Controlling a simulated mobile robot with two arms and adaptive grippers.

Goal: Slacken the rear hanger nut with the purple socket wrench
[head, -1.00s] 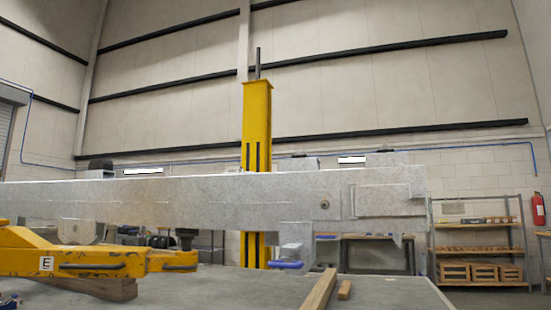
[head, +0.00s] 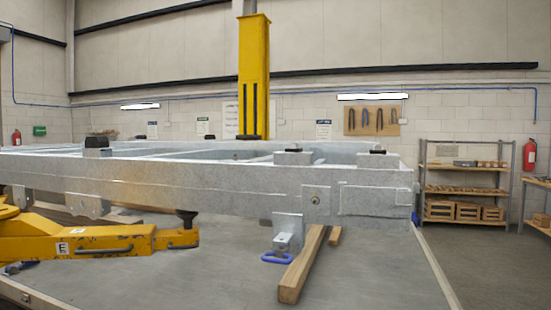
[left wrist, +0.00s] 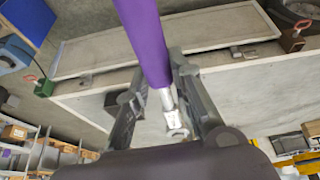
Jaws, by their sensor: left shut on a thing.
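The purple socket wrench (left wrist: 147,42) shows in the left wrist view, with its purple handle running up out of the picture and a bright metal end (left wrist: 174,122) below. My left gripper (left wrist: 160,80) is shut on it. The grey trailer frame (head: 200,180) spans the head view. A hanger bracket (head: 288,226) hangs under its right part, with a blue ring-like piece (head: 277,257) at its foot. A small round fastener (head: 315,201) sits on the frame's side; I cannot tell which nut is the rear hanger nut. My right gripper is not in view.
A yellow lift arm (head: 105,243) reaches under the frame at left, its pad (head: 187,217) beneath the rail. A wooden beam (head: 301,267) lies under the right part. A yellow post (head: 254,75) stands behind. Shelves (head: 464,180) stand at the right, with open floor before them.

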